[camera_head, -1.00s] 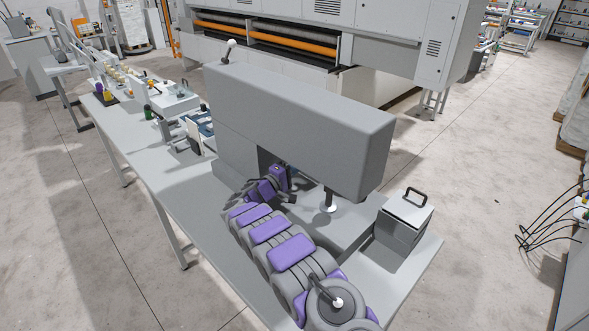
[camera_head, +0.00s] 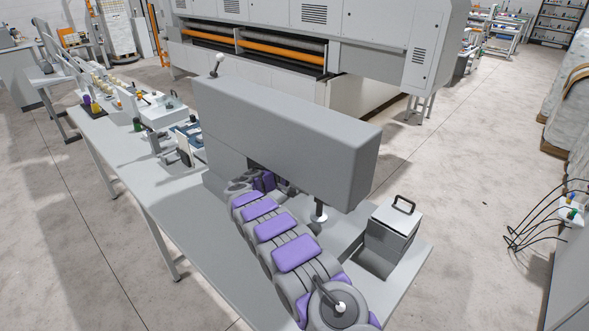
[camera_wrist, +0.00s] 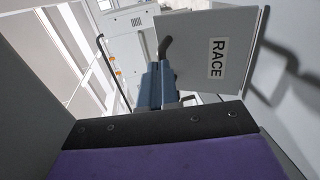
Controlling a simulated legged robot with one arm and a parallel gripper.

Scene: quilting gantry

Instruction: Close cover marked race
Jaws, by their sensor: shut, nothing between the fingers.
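The cover marked RACE (camera_wrist: 226,52) is a light grey panel with a white label, its lettering turned sideways, at the upper right of the wrist view. It stands swung out at an angle; its hinge cannot be made out. A dark curved piece (camera_wrist: 166,46), apparently its handle, is at its left edge. My gripper (camera_wrist: 163,72) shows as blue-grey fingers, shut and empty, close to that dark piece; I cannot tell whether they touch. In the head view the cover and gripper are hidden behind the grey machine head (camera_head: 290,135), under whose overhang my arm reaches.
The grey machine stands on a long table (camera_head: 165,200). A grey box with a black handle (camera_head: 392,228) sits at the table's right end. A white-tipped post (camera_head: 319,213) hangs below the machine head. Trays and small parts (camera_head: 160,112) lie farther left.

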